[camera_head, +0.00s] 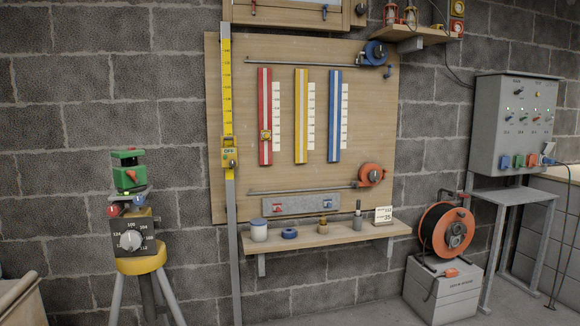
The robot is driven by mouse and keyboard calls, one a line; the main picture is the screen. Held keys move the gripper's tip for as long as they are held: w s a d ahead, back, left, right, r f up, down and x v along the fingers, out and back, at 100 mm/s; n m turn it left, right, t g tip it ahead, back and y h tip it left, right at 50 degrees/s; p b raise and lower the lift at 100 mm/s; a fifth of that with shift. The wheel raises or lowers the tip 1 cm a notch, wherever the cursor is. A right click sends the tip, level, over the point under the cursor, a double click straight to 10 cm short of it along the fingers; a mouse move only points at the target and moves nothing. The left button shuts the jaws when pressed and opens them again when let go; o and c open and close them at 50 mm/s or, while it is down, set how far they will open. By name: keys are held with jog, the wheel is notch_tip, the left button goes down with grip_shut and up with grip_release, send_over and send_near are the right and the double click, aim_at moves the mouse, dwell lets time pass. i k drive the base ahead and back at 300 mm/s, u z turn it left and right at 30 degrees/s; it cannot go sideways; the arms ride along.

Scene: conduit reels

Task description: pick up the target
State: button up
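I cannot tell which object is the target, as none is clearly marked as one. Candidates include a yellow device (229,153) reading "OFF", clamped on a tall yellow and grey staff, and a small yellow square piece (265,135) on the red vertical rail (264,100). On the wooden shelf (330,239) are a white jar with a blue lid (258,231), a blue ring (289,234), a brass fitting (323,227), a grey upright piece (358,217) and a small number card (383,214). My gripper is not in view.
A green device (129,172) stands on a yellow-topped tripod (141,262) at left. An orange cable reel (446,231) sits on a grey box (441,289) at right, near a grey control cabinet (516,124). Yellow (301,115) and blue (334,115) rails hang on the wooden board (378,150).

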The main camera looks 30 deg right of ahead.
aim_at(265, 135)
jog(key=z, duration=1.85)
jog(key=i, duration=2.85)
jog(key=u, duration=2.55)
